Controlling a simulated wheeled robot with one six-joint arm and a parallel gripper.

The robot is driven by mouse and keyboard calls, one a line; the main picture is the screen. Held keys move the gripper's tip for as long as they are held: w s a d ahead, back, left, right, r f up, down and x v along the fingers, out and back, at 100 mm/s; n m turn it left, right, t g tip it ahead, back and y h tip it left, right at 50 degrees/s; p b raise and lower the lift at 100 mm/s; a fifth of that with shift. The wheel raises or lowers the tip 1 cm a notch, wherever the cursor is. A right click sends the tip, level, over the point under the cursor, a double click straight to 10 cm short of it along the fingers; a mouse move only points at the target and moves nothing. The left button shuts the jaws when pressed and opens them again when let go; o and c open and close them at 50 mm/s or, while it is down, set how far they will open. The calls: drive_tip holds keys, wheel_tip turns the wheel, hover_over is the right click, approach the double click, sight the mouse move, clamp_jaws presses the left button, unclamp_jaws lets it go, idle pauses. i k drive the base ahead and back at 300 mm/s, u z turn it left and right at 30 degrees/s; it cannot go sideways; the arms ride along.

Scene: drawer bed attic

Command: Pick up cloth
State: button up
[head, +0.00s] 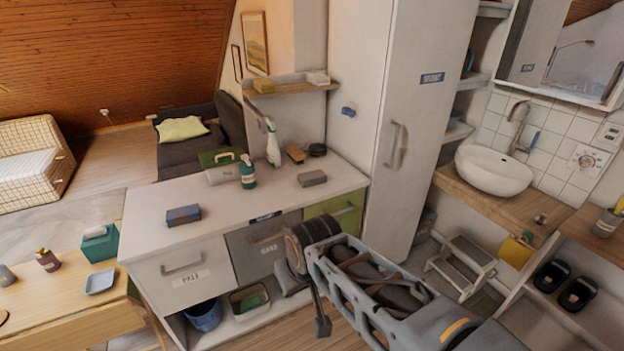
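No single cloth stands out for certain. A yellow cloth-like piece (516,251) hangs at the front edge of the wooden washbasin counter, at the right. My gripper (321,325) points down in front of the cabinet drawers, apart from all of these. Its fingers are too unclear to show whether it is open or shut.
A tall white cupboard (400,120) and a step stool (461,266) stand right. A wooden desk (60,315) is left.

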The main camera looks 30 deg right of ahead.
sight(185, 214)
drive_tip(key=z, duration=0.35)
drive_tip(key=k, duration=0.25)
drive_tip(key=u, duration=1.5)
drive_tip(key=i, duration=1.9)
drive_tip(key=u, duration=0.05)
